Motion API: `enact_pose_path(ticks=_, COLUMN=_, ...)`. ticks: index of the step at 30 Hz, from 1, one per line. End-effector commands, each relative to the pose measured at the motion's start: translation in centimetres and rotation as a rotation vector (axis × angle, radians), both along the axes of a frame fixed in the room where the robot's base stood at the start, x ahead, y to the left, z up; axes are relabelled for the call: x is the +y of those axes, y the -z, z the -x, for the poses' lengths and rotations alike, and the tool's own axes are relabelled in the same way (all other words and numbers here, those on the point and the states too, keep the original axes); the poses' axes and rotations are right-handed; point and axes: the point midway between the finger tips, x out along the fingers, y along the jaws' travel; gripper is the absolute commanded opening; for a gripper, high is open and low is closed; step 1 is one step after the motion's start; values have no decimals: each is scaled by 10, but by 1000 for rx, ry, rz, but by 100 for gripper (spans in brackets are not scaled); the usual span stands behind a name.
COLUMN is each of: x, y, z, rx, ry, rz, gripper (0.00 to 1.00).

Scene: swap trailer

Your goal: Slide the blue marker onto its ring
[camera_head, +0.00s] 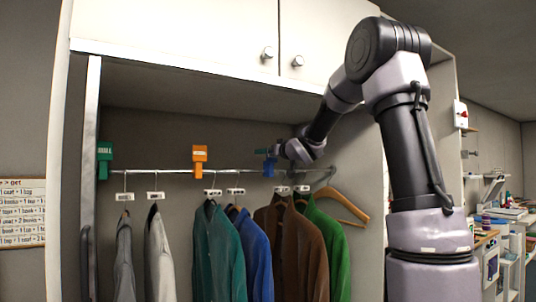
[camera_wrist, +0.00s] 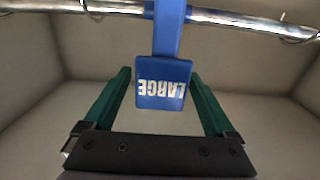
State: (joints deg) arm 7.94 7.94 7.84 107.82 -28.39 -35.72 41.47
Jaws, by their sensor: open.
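The blue marker (camera_head: 269,167) hangs on the metal rail (camera_head: 150,171) near its right part. In the wrist view the marker (camera_wrist: 163,82) shows the word LARGE upside down, with its stem reaching up to the rail (camera_wrist: 225,18). My gripper (camera_head: 268,152) is at the rail beside the marker. In the wrist view the two green fingers of my gripper (camera_wrist: 161,75) are open, one on each side of the marker's plate, with small gaps visible. I cannot make out which ring belongs to the blue marker.
An orange marker (camera_head: 199,157) and a green marker (camera_head: 105,155) sit further left on the rail. Several garments hang below, including a brown jacket (camera_head: 290,250) and a blue one (camera_head: 258,258). An empty wooden hanger (camera_head: 345,205) hangs at the right. The cabinet (camera_head: 180,35) is above.

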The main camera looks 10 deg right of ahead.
Motion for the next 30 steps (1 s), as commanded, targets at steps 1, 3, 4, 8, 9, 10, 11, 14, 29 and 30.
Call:
enact_pose_path(ticks=1, x=-3, y=-1, z=7, rx=-3, ry=1, rz=1, gripper=90)
enact_pose_path(ticks=3, x=-7, y=-1, z=19, rx=-3, ry=2, rz=2, gripper=90)
enact_pose_path(ticks=4, x=-9, y=-1, z=24, rx=-1, ry=3, rz=2, gripper=90)
enact_pose_path(ticks=8, x=-17, y=-1, z=51, rx=-2, ry=2, rz=2, gripper=90)
enact_pose_path(ticks=9, x=-19, y=-1, z=58, rx=-2, ry=2, rz=2, gripper=90)
enact_pose_path(ticks=10, x=-21, y=-1, z=64, rx=-2, ry=2, rz=3, gripper=90)
enact_pose_path(ticks=11, x=-23, y=-1, z=68, rx=-2, ry=2, rz=2, gripper=90)
enact_pose_path(ticks=14, x=-28, y=0, z=82, rx=-1, ry=3, rz=2, gripper=90)
enact_pose_path(ticks=29, x=-32, y=0, z=96, rx=0, ry=1, rz=0, gripper=90)
enact_pose_path(ticks=30, x=-32, y=0, z=96, rx=0, ry=1, rz=0, gripper=90)
